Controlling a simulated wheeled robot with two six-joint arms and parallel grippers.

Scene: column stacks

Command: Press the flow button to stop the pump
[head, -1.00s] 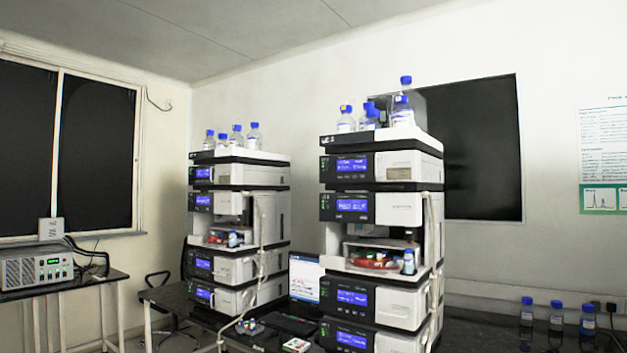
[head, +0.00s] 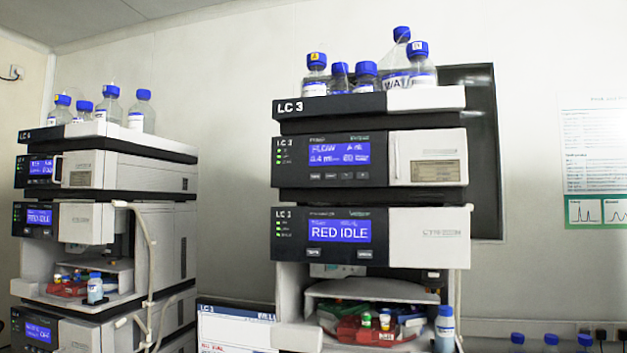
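The LC 3 stack (head: 331,107) stands right of centre, facing me. Its upper module, which looks like the pump (head: 287,178), has a blue display (head: 339,154) that seems to read FLOW and about 0.4 ml. A row of small dark buttons (head: 338,176) sits under that display. Their labels are too small to read, so I cannot tell which is the flow button. Green lights (head: 280,156) show at the panel's left. Neither of my grippers is in view.
Below is a module whose display (head: 339,232) reads RED IDLE, then an open bay with red trays (head: 362,330) and a blue-capped bottle (head: 445,328). Bottles (head: 366,77) stand on top.

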